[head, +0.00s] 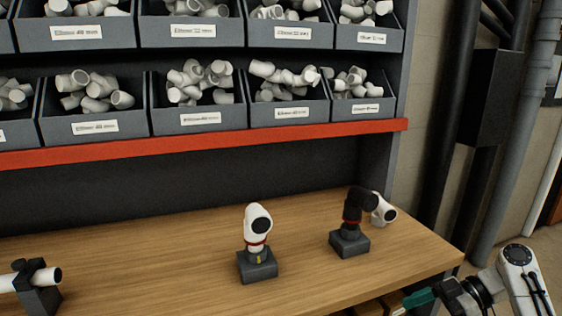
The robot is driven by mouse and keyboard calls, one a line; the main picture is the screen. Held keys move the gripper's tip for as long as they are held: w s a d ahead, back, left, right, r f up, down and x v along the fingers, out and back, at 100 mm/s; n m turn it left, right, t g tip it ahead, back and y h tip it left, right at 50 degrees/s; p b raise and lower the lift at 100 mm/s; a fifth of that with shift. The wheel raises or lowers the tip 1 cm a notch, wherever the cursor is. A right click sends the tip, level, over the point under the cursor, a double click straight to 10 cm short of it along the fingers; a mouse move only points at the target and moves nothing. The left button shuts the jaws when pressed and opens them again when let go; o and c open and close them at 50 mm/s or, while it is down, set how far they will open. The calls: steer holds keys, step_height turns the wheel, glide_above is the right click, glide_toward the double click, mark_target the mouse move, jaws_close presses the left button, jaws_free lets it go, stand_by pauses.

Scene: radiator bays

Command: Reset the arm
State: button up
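My arm shows at the lower right corner, off the right end of the wooden bench (190,245). Its white link leads to a dark wrist and a small green part at my gripper (418,299), low beside the bench's right front edge. The gripper is small and partly cut by the bottom of the picture. I cannot tell whether its fingers are open or shut, or whether it holds anything.
On the bench stand a grey block with a white elbow (258,222), a block with a black elbow (358,205), a white fitting (383,210) beside it, and a clamped white pipe (45,278). Labelled bins (200,118) hang above a red shelf edge (200,145). Dark pipes (450,110) stand right.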

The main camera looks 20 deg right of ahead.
steer(key=s+a+f+m+g+h, duration=0.1)
steer(key=s+a+f+m+h, duration=0.15)
steer(key=a+f, duration=0.55)
steer(key=s+a+f+m+h, duration=0.2)
steer(key=s+a+f+m, duration=0.3)
steer(key=a, duration=0.5)
steer(key=s+d+f+m+h, duration=0.1)
steer(key=s+m+h, duration=0.1)
steer(key=s, duration=0.7)
steer(key=s+d+f+m+g+h, duration=0.1)
steer(key=s+m+h, duration=0.2)
steer(key=s, duration=0.7)
steer(key=shift+s+d+g+h, duration=0.2)
steer(key=shift+d+g+h, duration=0.1)
steer(key=shift+h, duration=0.85)
